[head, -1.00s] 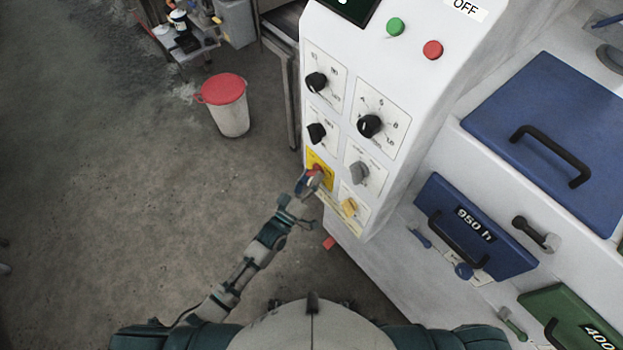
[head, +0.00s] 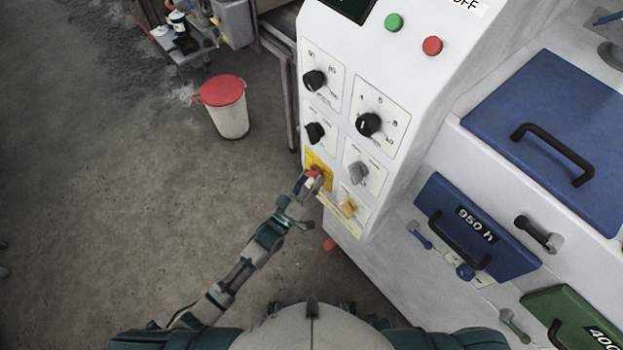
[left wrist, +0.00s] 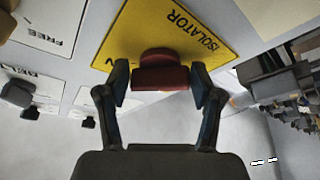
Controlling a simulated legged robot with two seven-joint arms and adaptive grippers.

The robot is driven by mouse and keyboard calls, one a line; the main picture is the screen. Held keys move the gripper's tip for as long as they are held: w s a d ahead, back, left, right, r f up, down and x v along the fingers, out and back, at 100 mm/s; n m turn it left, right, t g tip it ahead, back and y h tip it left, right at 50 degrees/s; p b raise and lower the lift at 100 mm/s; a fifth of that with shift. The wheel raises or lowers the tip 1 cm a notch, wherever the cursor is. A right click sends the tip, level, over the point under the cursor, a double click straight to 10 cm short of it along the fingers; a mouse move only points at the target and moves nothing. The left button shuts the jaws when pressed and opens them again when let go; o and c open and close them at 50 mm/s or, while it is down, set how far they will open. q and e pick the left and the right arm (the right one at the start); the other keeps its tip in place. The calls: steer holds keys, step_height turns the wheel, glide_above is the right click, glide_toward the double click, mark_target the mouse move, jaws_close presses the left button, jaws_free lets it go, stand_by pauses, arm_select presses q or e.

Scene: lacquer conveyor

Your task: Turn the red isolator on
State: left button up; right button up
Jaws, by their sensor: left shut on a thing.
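The red isolator (head: 315,171) is a red knob on a yellow plate (head: 322,180) at the lower left of the white control panel. In the left wrist view the red isolator (left wrist: 161,76) sits between the two fingers, below the word ISOLATOR on the yellow plate (left wrist: 165,25). My left gripper (head: 308,184) is shut on the red knob, and it also shows in the left wrist view (left wrist: 161,84). Its fingers hide part of the plate's lettering. My right gripper is not in view.
Black knobs (head: 368,124), a grey knob (head: 358,173) and a yellow knob (head: 347,208) stick out close beside the isolator. Green (head: 394,22) and red (head: 432,46) buttons are above. A red-lidded bin (head: 226,110) stands on open floor at left.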

arm_select(q)
steer(key=shift+w+a+r, duration=0.15)
steer(key=shift+r, duration=0.05)
stand_by(0.3)
steer(key=o, duration=1.1)
steer(key=shift+w+f, duration=0.1)
steer(key=shift+a, duration=0.1)
steer(key=v, duration=1.2)
steer(key=shift+f, duration=0.1)
